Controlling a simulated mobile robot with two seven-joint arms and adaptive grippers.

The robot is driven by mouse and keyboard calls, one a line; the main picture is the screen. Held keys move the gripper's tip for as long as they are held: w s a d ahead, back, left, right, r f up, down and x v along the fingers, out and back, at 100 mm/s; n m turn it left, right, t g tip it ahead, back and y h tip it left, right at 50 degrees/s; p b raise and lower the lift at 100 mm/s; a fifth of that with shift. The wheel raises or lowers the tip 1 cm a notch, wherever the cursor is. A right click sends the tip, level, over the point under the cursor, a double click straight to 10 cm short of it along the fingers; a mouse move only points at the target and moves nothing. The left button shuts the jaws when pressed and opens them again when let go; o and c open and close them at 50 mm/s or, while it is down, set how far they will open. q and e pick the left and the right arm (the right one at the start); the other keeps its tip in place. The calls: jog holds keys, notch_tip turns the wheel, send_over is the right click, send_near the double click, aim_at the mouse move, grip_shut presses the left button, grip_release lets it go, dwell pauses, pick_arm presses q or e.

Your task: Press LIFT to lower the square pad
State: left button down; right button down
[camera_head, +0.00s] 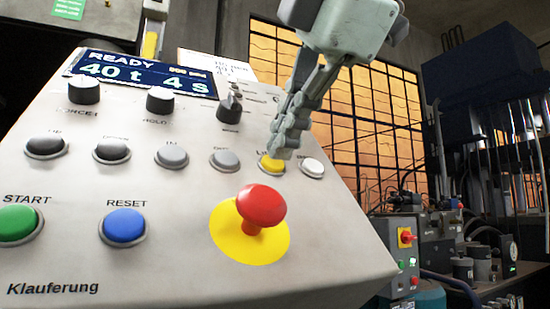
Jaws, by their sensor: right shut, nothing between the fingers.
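The yellow button (269,165), whose partly covered label begins "LI", sits in the button row on the sloped control panel (150,230). My right gripper (286,150) comes down from the top. It is shut and empty, its fingertips at the yellow button and covering part of it and its label. I cannot tell whether they touch it or whether it is pressed in. The display (140,78) reads "READY", "40 t" and "4 s". The square pad is not in view. My left gripper is not in view.
A red mushroom button (261,204) on a yellow disc stands up just below my right gripper. A white button (312,168) is close on the right, a grey button (224,160) on the left. Green START (18,224) and blue RESET (124,226) are lower left.

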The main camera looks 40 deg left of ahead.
jog(key=v, duration=0.6)
jog(key=shift+d+r+p, duration=0.25)
jog(key=shift+p, duration=0.05)
dwell(0.5)
